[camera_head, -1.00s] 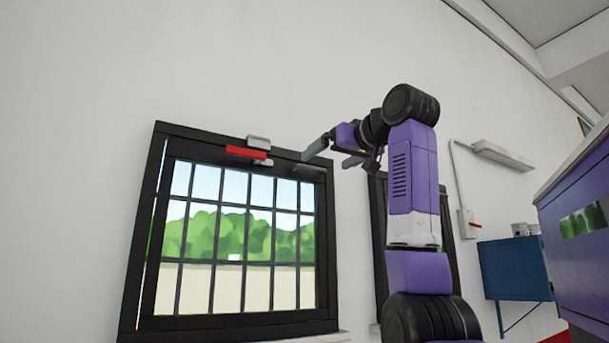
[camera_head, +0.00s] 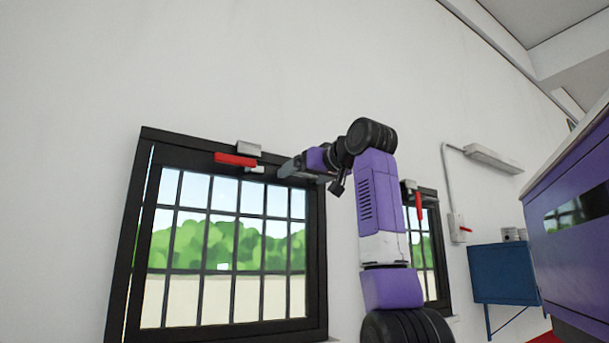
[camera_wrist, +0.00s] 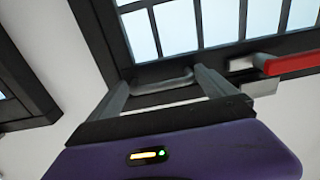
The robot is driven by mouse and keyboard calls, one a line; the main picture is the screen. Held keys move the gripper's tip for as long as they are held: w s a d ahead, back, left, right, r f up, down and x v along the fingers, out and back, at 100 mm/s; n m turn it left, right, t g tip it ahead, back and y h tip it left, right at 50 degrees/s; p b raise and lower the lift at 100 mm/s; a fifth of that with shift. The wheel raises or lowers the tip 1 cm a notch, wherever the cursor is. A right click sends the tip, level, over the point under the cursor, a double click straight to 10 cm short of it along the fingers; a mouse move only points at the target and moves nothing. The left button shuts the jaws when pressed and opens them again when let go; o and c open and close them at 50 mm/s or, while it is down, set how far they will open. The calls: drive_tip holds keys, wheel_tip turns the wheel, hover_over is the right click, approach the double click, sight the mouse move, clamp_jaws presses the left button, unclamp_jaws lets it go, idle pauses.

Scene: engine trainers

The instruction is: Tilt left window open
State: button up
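The left window (camera_head: 227,328) has a black frame and a barred sash (camera_head: 237,228). A bright sliver shows between frame and sash along the left side. Its red lever (camera_head: 235,159) lies level at the top edge and also shows in the wrist view (camera_wrist: 292,64). My gripper (camera_head: 288,168) is at the sash's top right, to the right of the lever. In the wrist view, my gripper (camera_wrist: 160,82) has its two fingers apart. A grey bar handle (camera_wrist: 165,84) on the sash's top rail lies between them. Whether the fingers touch it I cannot tell.
A second black window (camera_head: 433,250) with a red lever (camera_head: 419,206) hanging down is to the right, behind my arm. Farther right are a blue wall cabinet (camera_head: 503,274) and a large purple cabinet (camera_head: 575,222). The wall above and left of the window is bare.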

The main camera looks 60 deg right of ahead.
drive_tip(key=c, duration=1.7)
drive_tip(key=shift+s+a+f+b, duration=0.15)
drive_tip(key=shift+s+b, duration=0.15)
drive_tip(key=shift+b, duration=0.15)
drive_tip(key=shift+s+a+f+t+h+b, duration=0.45)
drive_tip(key=shift+s+a+b, duration=0.5)
drive_tip(key=shift+s+b, duration=0.75)
drive_tip(key=shift+s+a+f+t+h+b, duration=0.2)
drive_tip(key=shift+s+a+f+t+b, duration=0.35)
drive_tip(key=shift+s+a+b, duration=0.8)
drive_tip(key=shift+s+a+f+t+h+b, duration=0.35)
drive_tip(key=shift+s+a+t+b, duration=0.25)
drive_tip(key=shift+s+b, duration=1.45)
drive_tip(key=shift+w, duration=0.25)
drive_tip(key=o, duration=1.7)
drive_tip(key=shift+o, duration=0.2)
